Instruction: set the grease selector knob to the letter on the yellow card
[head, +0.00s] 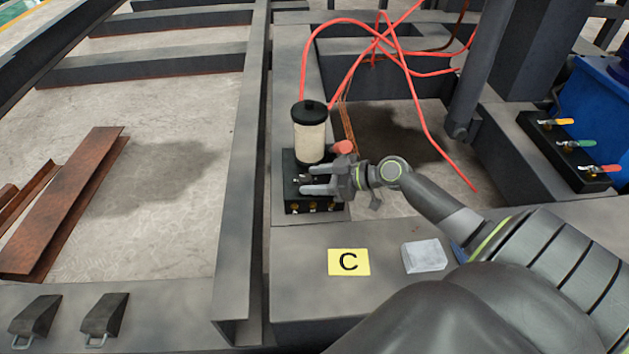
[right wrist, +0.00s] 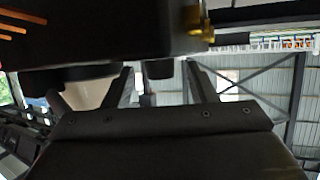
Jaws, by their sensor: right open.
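The yellow card (head: 349,262) lies flat on the dark steel beam and bears the letter C. The grease unit has a black block (head: 297,206) with brass fittings and a cream reservoir (head: 310,142) with a black cap. My right gripper (head: 304,183) is at the block's right front, its fingers open and pointing left at the block. The selector knob is largely hidden by the fingers, so its setting cannot be read. In the right wrist view the open fingers (right wrist: 165,85) reach toward the dark block. My left gripper is not in view.
A red knob (head: 343,147) stands just behind my right gripper. Red hoses (head: 420,110) loop behind the unit. A pale block (head: 424,256) lies right of the card. A valve bank (head: 566,150) with yellow, green and red handles is at the right. Two dark wedges (head: 104,315) sit front left.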

